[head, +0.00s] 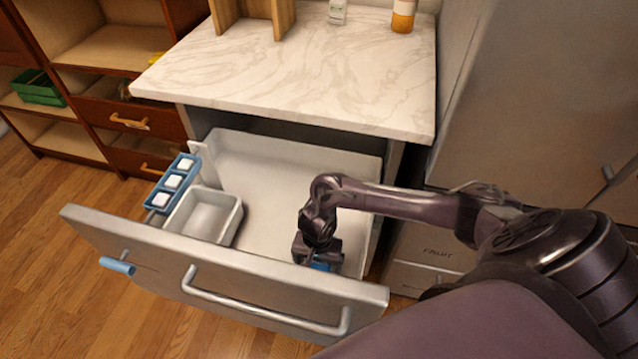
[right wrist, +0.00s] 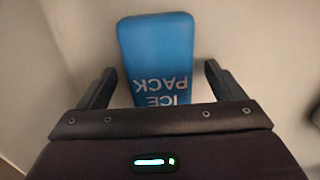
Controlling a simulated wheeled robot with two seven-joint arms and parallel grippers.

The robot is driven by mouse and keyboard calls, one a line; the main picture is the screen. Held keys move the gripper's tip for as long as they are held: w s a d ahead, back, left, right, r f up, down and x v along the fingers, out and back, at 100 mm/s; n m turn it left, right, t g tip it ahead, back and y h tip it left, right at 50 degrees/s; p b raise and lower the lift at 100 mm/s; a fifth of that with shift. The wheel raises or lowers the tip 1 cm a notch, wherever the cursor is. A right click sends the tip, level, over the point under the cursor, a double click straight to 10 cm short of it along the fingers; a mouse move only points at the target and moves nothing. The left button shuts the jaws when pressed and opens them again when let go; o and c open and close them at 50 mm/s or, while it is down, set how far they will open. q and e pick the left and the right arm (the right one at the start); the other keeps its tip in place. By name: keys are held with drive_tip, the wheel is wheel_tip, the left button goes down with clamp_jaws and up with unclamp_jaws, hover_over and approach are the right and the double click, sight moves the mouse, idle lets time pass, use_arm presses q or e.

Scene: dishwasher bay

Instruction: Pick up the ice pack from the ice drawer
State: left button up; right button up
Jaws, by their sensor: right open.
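The blue ice pack (right wrist: 158,55), lettered "ICE PACK", lies in the ice drawer between the two fingers of my right gripper (right wrist: 160,88) in the right wrist view. The fingers are open, one on each side of the pack, with a gap visible on both sides. In the head view my right gripper (head: 318,258) reaches down into the right part of the open white drawer (head: 265,170), and only a small blue edge of the ice pack (head: 320,267) shows below it. My left gripper is not in view.
A marble counter (head: 300,70) overhangs the drawer's back.

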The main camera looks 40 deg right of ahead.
drive_tip(key=shift+f, duration=0.2)
drive_tip(key=c, duration=1.2)
